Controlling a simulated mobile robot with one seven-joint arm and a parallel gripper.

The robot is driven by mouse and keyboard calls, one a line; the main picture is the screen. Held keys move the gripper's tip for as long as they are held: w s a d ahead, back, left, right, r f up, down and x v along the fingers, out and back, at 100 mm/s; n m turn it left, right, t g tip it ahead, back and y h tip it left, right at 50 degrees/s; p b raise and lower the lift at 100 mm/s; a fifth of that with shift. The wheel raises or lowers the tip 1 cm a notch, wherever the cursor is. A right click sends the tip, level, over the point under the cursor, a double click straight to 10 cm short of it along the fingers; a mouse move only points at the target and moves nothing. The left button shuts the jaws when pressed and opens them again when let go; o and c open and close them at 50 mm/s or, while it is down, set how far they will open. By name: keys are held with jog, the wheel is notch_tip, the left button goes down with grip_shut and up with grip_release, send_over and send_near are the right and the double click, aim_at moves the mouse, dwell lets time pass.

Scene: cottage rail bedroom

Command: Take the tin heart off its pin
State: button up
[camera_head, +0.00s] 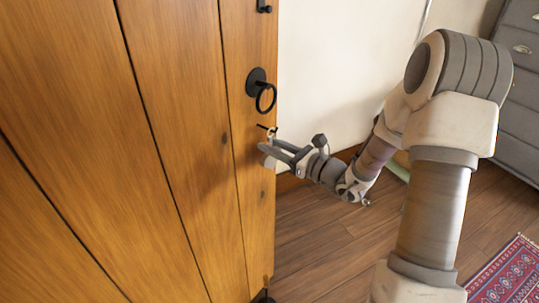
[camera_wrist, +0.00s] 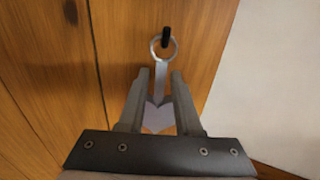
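The grey tin heart (camera_wrist: 158,117) hangs by a narrow strip and a ring (camera_wrist: 155,51) from a dark pin (camera_wrist: 165,36) on the wooden door. In the wrist view my gripper (camera_wrist: 159,74) has one finger on each side of the strip, with gaps beside it. The heart shows lower down between the fingers, and its side edges are partly hidden by them. I cannot tell whether they touch it. In the head view my gripper (camera_head: 268,152) is close to the door, just below the pin (camera_head: 266,127). The heart is hard to make out there.
The plank door (camera_head: 185,110) fills the left. A black ring handle (camera_head: 264,92) sits just above the pin. A white wall (camera_head: 335,75) lies beyond the door's edge. Grey drawers (camera_head: 518,95) stand right, with a red patterned rug (camera_head: 510,275) on the floor.

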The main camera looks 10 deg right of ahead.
grip_shut()
jog(key=shift+r, duration=0.1)
jog(key=shift+r+p, duration=0.9)
jog(key=shift+r, duration=0.2)
jog(key=p+v, duration=0.1)
jog(key=v, duration=1.1)
jog(key=shift+s, duration=0.25)
dwell(1.5)
jog(key=shift+d+f, duration=0.1)
jog(key=shift+d, duration=0.1)
